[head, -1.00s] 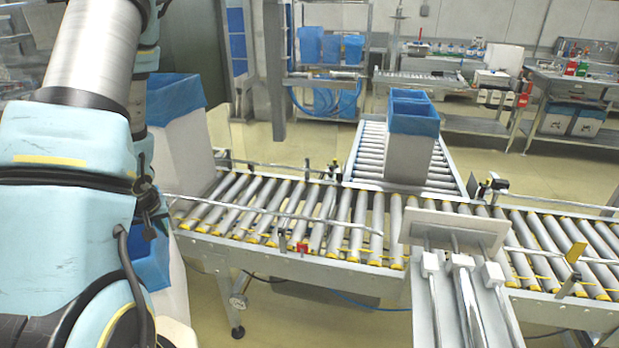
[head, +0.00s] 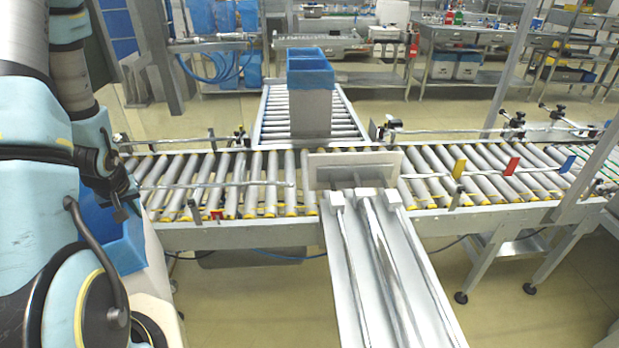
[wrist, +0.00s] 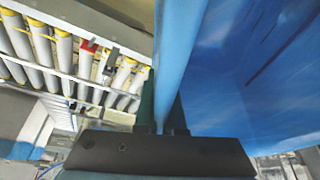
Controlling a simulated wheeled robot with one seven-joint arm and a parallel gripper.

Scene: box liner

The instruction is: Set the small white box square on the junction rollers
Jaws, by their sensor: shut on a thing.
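The small white box (head: 158,275) with a blue liner (head: 112,238) is at the lower left in the head view, mostly hidden behind my arm. My gripper (head: 120,205) is at its upper edge. In the wrist view my gripper (wrist: 160,128) is shut on the blue-lined rim (wrist: 176,55), and the blue liner (wrist: 245,70) fills the right side. The held box is in front of the left end of the conveyor, apart from the junction rollers (head: 270,115). Its base is not clearly visible.
A taller pale box (head: 311,112) with blue liner stands on the branch rollers. A pusher plate (head: 325,165) with rods is in front of it. The main roller conveyor (head: 225,180) runs across, with thin side rails and small coloured flags (head: 511,166). Floor shows at the front right.

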